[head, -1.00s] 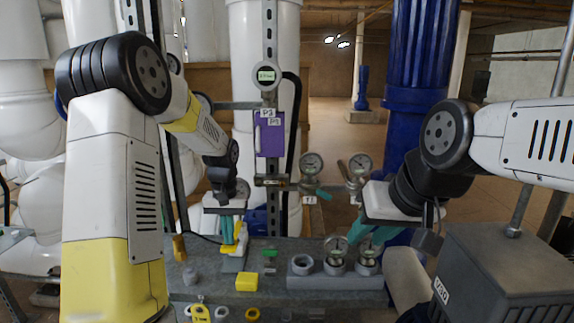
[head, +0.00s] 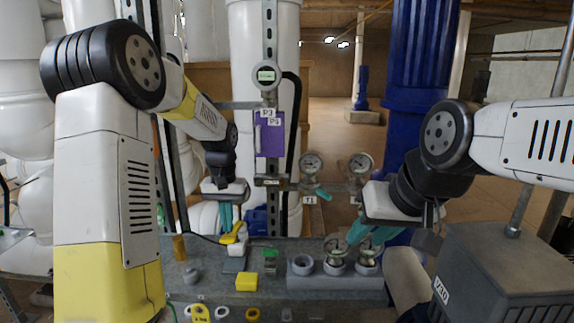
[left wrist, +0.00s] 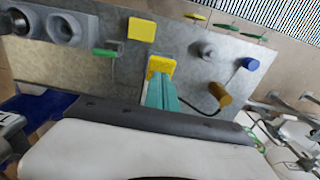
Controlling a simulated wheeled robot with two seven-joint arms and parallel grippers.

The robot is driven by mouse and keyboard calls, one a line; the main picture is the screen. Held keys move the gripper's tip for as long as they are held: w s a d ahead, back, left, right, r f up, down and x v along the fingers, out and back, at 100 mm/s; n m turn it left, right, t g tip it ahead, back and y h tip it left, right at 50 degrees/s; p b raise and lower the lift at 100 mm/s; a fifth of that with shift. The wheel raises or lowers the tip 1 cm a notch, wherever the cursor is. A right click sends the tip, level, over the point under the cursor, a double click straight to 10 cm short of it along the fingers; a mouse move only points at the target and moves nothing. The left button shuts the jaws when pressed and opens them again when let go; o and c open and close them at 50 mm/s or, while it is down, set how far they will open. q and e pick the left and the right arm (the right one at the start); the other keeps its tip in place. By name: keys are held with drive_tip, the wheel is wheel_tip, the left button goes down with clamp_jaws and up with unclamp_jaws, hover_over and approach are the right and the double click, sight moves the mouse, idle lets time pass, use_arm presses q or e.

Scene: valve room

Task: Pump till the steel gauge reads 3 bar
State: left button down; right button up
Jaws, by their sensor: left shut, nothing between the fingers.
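A hand pump with a yellow lever (head: 233,235) stands at the bench's back left; its lever also shows in the left wrist view (left wrist: 160,67). My left gripper (head: 226,226) is shut and empty, its teal fingertips at the lever, seemingly touching it. A round gauge with a lit digital display (head: 266,75) hangs on the rail above; its figures are too small to read. Two steel-coloured dial gauges (head: 311,164) (head: 360,164) sit on the pipework behind. I cannot tell which gauge is the steel one.
The grey bench (head: 210,277) carries a yellow block (head: 246,282), a green-handled part (head: 269,254) and a brown cylinder (head: 179,247). A dark V30 box (head: 500,270) stands at right.

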sight(229, 236)
use_arm(q)
drive_tip(key=shift+f, duration=0.15)
idle(1.4)
drive_tip(key=shift+f, duration=2.4)
drive_tip(key=shift+r, duration=2.55)
